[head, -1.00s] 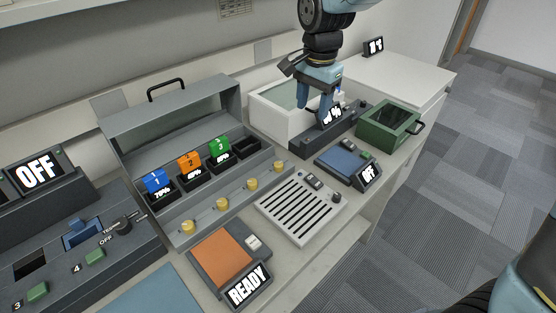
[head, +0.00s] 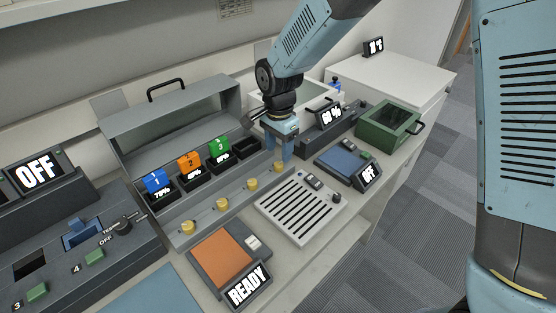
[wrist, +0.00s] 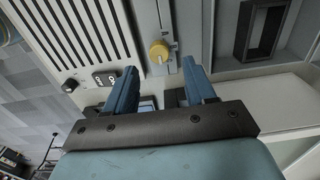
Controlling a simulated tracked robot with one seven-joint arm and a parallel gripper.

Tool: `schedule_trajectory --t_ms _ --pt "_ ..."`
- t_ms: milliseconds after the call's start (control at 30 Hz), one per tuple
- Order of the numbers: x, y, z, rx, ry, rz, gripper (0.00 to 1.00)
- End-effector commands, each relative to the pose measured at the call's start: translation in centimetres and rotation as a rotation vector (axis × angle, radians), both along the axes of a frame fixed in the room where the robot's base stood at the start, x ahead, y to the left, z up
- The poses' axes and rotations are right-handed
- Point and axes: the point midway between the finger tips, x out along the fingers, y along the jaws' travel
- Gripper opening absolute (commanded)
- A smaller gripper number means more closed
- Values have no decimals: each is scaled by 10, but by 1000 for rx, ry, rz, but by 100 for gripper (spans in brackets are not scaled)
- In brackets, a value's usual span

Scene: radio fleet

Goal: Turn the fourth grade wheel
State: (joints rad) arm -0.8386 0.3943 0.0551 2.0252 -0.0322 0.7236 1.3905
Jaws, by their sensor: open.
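Several yellow grade wheels run along the front ledge of the grey case (head: 170,112): the first (head: 187,227), second (head: 222,204), third (head: 252,184) and fourth (head: 279,168). My gripper (head: 280,156) points down just above the fourth wheel and partly hides the area behind it. In the wrist view my gripper (wrist: 159,68) is open and empty, with the yellow fourth wheel (wrist: 159,52) showing between and beyond its fingertips. I cannot tell whether either finger touches the wheel.
Blue (head: 155,182), orange (head: 189,164) and green (head: 218,150) numbered blocks sit in the case; the fourth slot (head: 246,148) is empty. A slotted panel (head: 298,210) lies in front. A dark unit with a percentage display (head: 328,115) and a green box (head: 388,125) stand right.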

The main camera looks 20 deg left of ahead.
Motion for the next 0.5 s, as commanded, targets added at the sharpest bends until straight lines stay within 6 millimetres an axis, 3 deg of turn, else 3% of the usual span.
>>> schedule_trajectory --t_ms 200,500 --pt "0 0 -33 -1 2 0 55" --pt "0 0 -50 1 0 -1 55"
